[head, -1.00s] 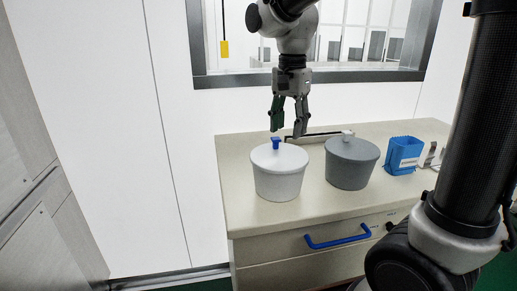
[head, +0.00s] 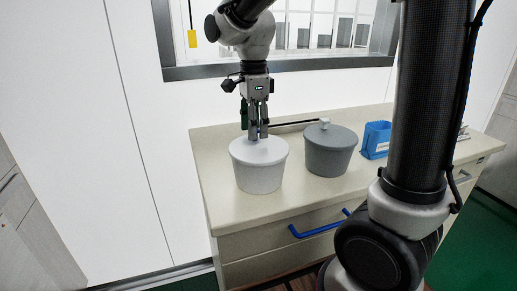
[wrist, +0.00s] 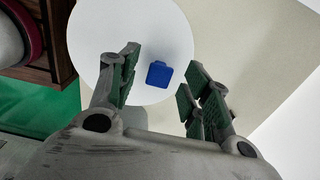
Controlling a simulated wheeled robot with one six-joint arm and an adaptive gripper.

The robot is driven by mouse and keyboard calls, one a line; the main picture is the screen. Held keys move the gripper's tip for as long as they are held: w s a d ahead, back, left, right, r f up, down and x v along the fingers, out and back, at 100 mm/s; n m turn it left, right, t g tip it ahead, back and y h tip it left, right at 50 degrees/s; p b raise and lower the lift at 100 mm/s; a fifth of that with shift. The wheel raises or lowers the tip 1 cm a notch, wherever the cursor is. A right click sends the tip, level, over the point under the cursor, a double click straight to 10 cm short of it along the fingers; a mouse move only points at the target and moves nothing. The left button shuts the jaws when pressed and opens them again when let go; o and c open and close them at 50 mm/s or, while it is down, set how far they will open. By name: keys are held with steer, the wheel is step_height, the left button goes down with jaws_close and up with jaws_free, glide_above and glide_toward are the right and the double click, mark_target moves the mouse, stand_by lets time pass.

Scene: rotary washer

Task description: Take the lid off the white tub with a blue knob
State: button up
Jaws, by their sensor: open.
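The white tub (head: 259,178) stands upright on the counter with its white lid (head: 245,153) on. The lid's blue knob (wrist: 159,74) shows in the wrist view between the two green-padded fingers. My gripper (head: 258,135) points down just above the lid, with its fingertips around the knob. In the wrist view my gripper (wrist: 160,85) is open, with a gap on each side of the knob. In the head view the fingers hide much of the knob.
A grey tub (head: 329,158) with a grey lid and pale knob stands close to the right. A blue container (head: 376,140) is beyond it. The beige counter (head: 222,200) has free room in front. A blue drawer handle (head: 318,229) sticks out below.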

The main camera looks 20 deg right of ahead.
steer(key=shift+f, duration=0.8)
jaws_close()
